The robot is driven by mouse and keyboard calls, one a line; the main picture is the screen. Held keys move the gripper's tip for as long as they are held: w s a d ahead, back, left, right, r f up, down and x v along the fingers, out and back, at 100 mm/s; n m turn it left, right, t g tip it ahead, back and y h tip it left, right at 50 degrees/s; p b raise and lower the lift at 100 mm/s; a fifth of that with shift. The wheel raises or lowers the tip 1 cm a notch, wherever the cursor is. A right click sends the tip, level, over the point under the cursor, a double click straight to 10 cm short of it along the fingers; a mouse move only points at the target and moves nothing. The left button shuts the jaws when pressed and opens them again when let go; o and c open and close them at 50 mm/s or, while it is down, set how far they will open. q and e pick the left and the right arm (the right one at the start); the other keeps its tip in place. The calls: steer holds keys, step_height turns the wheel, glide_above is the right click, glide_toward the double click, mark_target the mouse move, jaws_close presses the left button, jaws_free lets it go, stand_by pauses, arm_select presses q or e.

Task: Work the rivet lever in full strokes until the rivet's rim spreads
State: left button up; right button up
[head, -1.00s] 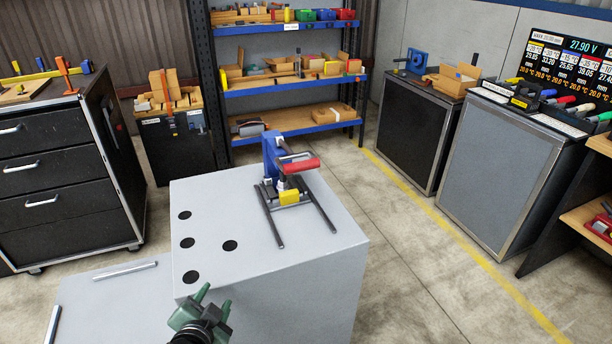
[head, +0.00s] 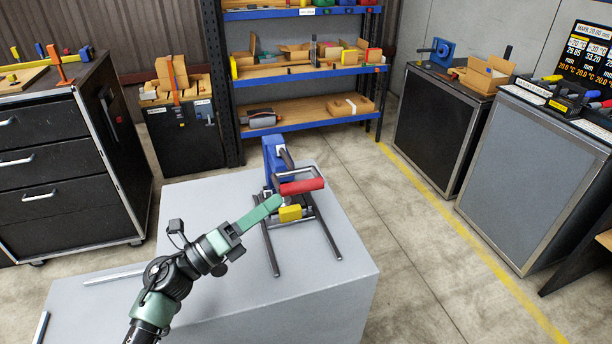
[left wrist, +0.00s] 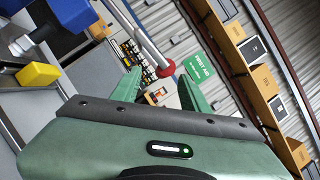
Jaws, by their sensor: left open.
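The blue rivet press (head: 275,158) stands on the grey bench (head: 335,240), on a frame with two dark rails (head: 268,245). Its lever ends in a red grip (head: 301,187), held out above a yellow block (head: 290,213). My left gripper (head: 276,201) reaches in from the left, its tips just left of the grip and near the yellow block. In the left wrist view my left gripper (left wrist: 158,84) is open, and the red grip (left wrist: 166,69) shows between its fingers; contact is not clear. The yellow block (left wrist: 38,75) is at left there. I cannot make out the rivet or its rim.
A blue shelf rack (head: 300,72) with boxes stands behind the bench. A black drawer cabinet (head: 60,160) is at left, and grey-fronted cabinets (head: 520,180) are at right. The bench top right of the rails is clear.

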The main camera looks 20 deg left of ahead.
mark_target(294, 191)
arm_select(q)
steer(key=shift+m+g, duration=0.3)
steer(key=shift+m, duration=0.1)
steer(key=x, duration=0.2)
steer(key=p+x, duration=0.1)
steer(key=x, duration=0.1)
steer(key=p+x, duration=0.1)
steer(key=x, duration=0.1)
steer(key=shift+s+d+r, duration=0.3)
steer(key=shift+w+d+r, duration=0.1)
steer(key=shift+w+d, duration=0.3)
steer(key=shift+w, duration=0.1)
steer(key=shift+d, duration=0.1)
jaws_close()
arm_select(e)
steer(key=shift+s+d+r, duration=0.1)
steer(key=shift+s+r, duration=0.3)
steer(key=shift+r, duration=0.2)
steer(key=shift+s+r, duration=0.35)
steer(key=shift+r, duration=0.25)
steer(key=shift+s, duration=0.15)
